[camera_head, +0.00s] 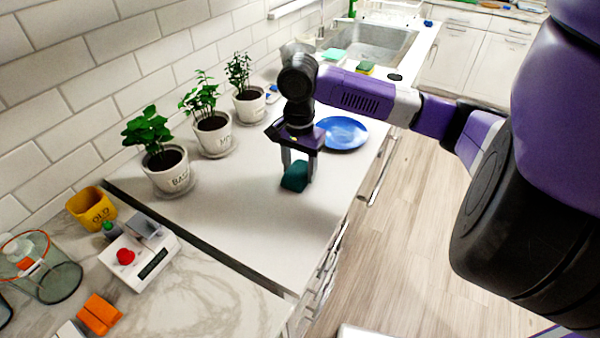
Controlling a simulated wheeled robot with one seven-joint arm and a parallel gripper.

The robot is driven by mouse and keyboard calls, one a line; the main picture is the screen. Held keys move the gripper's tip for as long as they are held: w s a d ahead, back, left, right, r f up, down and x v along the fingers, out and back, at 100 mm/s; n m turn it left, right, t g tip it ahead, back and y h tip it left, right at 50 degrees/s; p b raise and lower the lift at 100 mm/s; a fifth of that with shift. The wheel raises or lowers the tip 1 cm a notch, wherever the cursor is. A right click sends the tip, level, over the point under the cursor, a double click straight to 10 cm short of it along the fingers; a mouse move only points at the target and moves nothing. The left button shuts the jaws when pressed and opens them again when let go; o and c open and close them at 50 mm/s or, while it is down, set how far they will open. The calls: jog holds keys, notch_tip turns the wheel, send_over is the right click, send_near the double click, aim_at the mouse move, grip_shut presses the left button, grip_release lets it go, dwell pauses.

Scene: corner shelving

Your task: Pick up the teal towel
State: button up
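The teal towel (295,177) is a small, dark teal folded bundle on the white counter, right of the potted plants and in front of the blue plate. My gripper (298,172) points down over it. Its two fingers stand apart, one on the left and one on the right of the towel, with their tips at about the towel's height. I cannot tell whether the fingers press on the towel. The towel seems to rest on the counter.
A blue plate (342,133) lies just behind my gripper. Several potted plants (170,170) line the wall at left. A white scale (143,257), a yellow mug (92,208) and an orange block (98,314) sit front left. The counter before the towel is clear.

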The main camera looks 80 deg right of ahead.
aim_at(299, 168)
jog(key=c, duration=0.5)
jog(key=shift+r, duration=0.15)
notch_tip(299, 168, up, 20)
jog(key=shift+f+p, duration=0.15)
jog(key=shift+p, duration=0.25)
